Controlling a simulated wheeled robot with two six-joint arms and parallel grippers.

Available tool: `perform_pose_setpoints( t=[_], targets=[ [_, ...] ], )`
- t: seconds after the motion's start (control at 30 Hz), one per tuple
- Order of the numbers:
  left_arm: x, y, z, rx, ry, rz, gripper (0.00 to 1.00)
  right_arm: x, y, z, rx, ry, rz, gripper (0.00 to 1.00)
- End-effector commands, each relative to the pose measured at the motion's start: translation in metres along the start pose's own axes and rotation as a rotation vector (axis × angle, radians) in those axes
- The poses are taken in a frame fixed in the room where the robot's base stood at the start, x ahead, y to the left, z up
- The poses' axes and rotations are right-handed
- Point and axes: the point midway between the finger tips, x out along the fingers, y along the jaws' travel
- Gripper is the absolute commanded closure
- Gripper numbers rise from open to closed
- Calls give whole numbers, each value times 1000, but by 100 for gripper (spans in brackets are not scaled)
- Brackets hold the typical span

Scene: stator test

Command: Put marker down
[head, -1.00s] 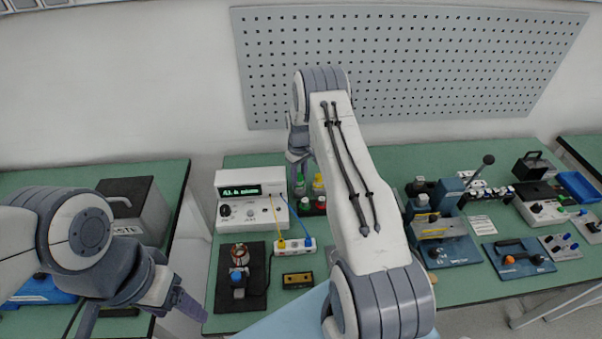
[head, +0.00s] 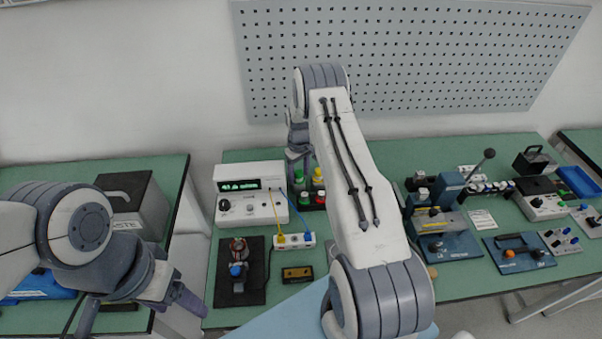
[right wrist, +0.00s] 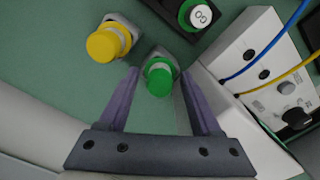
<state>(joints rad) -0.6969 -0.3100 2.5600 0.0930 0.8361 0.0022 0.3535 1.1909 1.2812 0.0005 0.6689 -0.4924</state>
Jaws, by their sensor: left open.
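My right gripper (right wrist: 160,105) is open in the right wrist view, its two purple fingers apart. A green-capped piece (right wrist: 158,76), possibly the marker, sits between and just beyond the fingertips, with visible gaps to both fingers. A yellow-capped piece (right wrist: 104,43) stands to its left. In the head view my right gripper is mostly hidden behind my own arm, near the green, yellow and red caps (head: 318,172) beside the tester. My left gripper (head: 138,308) is open and empty at lower left, over the gap beside the bench. I cannot clearly tell which piece is the marker.
A white tester (head: 250,205) with a lit green display stands left of the caps, with yellow and blue leads. A dark fixture (head: 240,285) lies in front. Blue clamps and boxes fill the right bench. A black rack (right wrist: 185,25) is near my right gripper.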

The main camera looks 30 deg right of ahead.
Motion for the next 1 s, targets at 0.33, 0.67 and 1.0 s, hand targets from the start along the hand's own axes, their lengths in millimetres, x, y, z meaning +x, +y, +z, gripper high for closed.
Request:
perform_pose_setpoints(
  t=[0.33,0.67,1.0],
  targets=[
    [9,-1,1,0,0,0,32,-37,1,-2,0,7,4,34],
    [33,-2,2,0,0,0,32,-106,0,-1,0,4,2,34],
    [36,-3,2,1,0,0,32,-130,-2,0,-2,1,0,34]
  ],
)
